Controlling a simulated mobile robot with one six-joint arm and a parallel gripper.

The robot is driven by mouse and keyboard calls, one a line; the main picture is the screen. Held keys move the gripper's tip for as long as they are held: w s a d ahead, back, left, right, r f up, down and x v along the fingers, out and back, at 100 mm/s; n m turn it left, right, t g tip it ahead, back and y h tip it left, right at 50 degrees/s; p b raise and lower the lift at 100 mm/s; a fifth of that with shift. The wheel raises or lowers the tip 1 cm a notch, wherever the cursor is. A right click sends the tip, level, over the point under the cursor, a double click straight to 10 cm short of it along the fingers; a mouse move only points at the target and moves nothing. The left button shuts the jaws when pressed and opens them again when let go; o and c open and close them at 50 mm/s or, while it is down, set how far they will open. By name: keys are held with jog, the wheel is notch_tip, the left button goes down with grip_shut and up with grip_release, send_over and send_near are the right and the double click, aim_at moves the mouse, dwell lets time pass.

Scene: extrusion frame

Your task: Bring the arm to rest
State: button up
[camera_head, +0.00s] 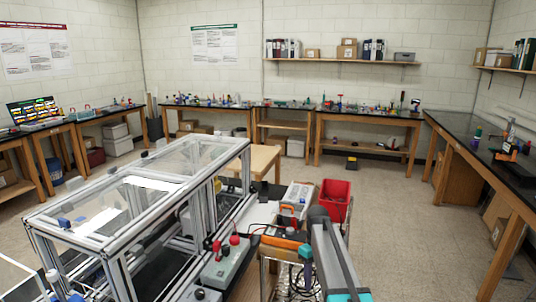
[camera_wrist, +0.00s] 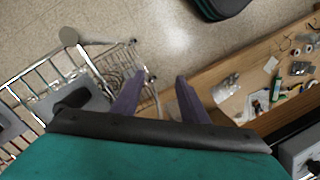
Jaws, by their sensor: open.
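My gripper (camera_wrist: 161,78) shows in the wrist view as two purple fingers, spread apart with nothing between them. It hangs above the floor, with a wire basket or cart (camera_wrist: 118,65) on the left and a wooden surface on the right. In the head view my grey and teal arm (camera_head: 335,255) reaches in at the lower right, close to the bench beside the extrusion frame (camera_head: 68,243). I cannot clearly make out the fingers there.
A red bin (camera_head: 335,197) stands just beyond my arm. The wooden surface (camera_wrist: 215,75) in the wrist view carries several small parts. A long dark-topped bench (camera_head: 475,150) runs along the right wall. Open floor (camera_head: 385,225) lies between my arm and that bench.

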jog(key=s+f+m+g+b, duration=0.3)
jog(key=s+f+m+b, duration=0.2)
jog(key=s+f, duration=2.8)
jog(key=s+f+m, duration=0.1)
jog(key=s+f, duration=0.2)
jog(key=s, duration=0.3)
jog(key=s+f+m+g+b, duration=0.1)
jog(key=s+f, duration=0.3)
jog(key=s, duration=0.3)
jog(key=shift+s+d+f, duration=0.2)
jog(key=shift+f, duration=0.1)
